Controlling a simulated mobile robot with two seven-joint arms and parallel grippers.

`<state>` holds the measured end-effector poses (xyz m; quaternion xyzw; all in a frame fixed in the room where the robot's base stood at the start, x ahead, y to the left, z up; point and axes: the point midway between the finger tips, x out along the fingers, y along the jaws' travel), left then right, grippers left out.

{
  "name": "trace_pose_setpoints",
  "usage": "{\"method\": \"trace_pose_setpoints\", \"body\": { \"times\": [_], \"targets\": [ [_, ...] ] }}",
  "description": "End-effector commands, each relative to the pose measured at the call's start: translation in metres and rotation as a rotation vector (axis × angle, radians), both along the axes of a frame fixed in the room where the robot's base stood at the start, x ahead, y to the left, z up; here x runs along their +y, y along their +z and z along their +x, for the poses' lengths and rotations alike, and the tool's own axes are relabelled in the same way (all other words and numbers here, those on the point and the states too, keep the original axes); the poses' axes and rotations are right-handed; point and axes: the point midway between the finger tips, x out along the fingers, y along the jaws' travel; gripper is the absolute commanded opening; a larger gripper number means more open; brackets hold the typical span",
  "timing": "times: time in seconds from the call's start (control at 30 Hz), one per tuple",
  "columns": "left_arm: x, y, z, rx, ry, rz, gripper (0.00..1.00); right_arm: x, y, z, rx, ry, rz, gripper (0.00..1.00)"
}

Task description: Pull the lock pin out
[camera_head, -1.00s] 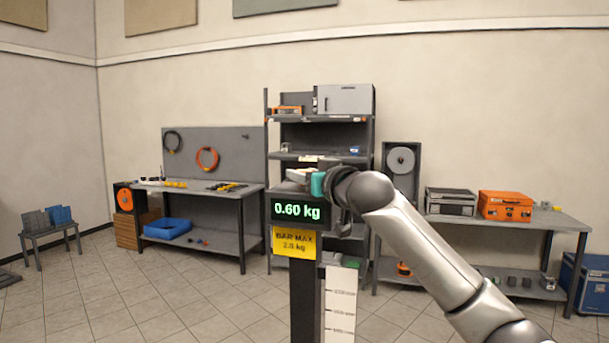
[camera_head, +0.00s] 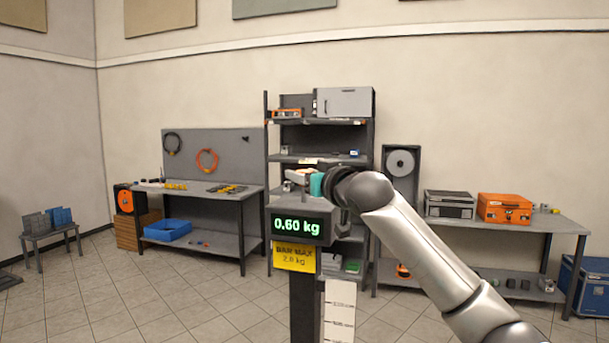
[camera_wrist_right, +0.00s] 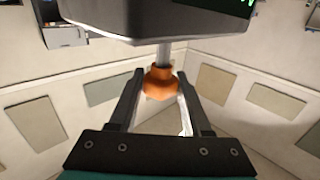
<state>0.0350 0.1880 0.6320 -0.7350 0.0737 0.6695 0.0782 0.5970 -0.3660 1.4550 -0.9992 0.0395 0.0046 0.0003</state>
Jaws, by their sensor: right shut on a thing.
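The lock pin shows in the right wrist view as an orange knob (camera_wrist_right: 161,83) on a pale metal shaft (camera_wrist_right: 164,54). The shaft runs into the underside, as seen there, of a dark box (camera_wrist_right: 150,22). My right gripper (camera_wrist_right: 160,88) is shut on the orange knob, one dark finger on each side. In the head view my right gripper (camera_head: 298,175) is at the top of the box with the green display (camera_head: 301,224), which reads 0.60 kg. The pin is too small to make out there. My left gripper is not in view.
The display box stands on a dark post (camera_head: 303,295) with a yellow BAR MAX sign (camera_head: 294,257) and a white scale strip (camera_head: 339,310). Behind are a shelf rack (camera_head: 322,122), a left workbench (camera_head: 205,194) and a right bench (camera_head: 555,222). Tiled floor is open at front left.

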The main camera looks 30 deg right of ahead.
Motion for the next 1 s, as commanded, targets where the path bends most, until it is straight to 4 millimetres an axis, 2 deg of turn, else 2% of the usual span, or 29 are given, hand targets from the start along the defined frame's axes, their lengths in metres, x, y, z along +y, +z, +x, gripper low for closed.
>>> {"method": "trace_pose_setpoints", "body": {
  "times": [0.03,0.3,0.67,0.87,1.0],
  "targets": [
    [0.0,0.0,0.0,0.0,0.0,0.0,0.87,-0.001,0.008,-0.001,-0.02,-0.001,-0.002,0.51],
    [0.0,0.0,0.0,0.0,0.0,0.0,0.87,-0.001,0.005,-0.001,-0.014,0.0,-0.001,0.79],
    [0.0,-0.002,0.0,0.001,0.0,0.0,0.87,-0.001,0.004,-0.006,-0.012,0.0,-0.001,0.79],
    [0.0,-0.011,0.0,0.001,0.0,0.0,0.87,0.002,0.002,-0.029,-0.012,0.0,-0.005,0.79],
    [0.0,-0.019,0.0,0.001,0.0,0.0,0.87,0.004,0.001,-0.052,-0.012,0.001,-0.005,0.79]
  ]
}}
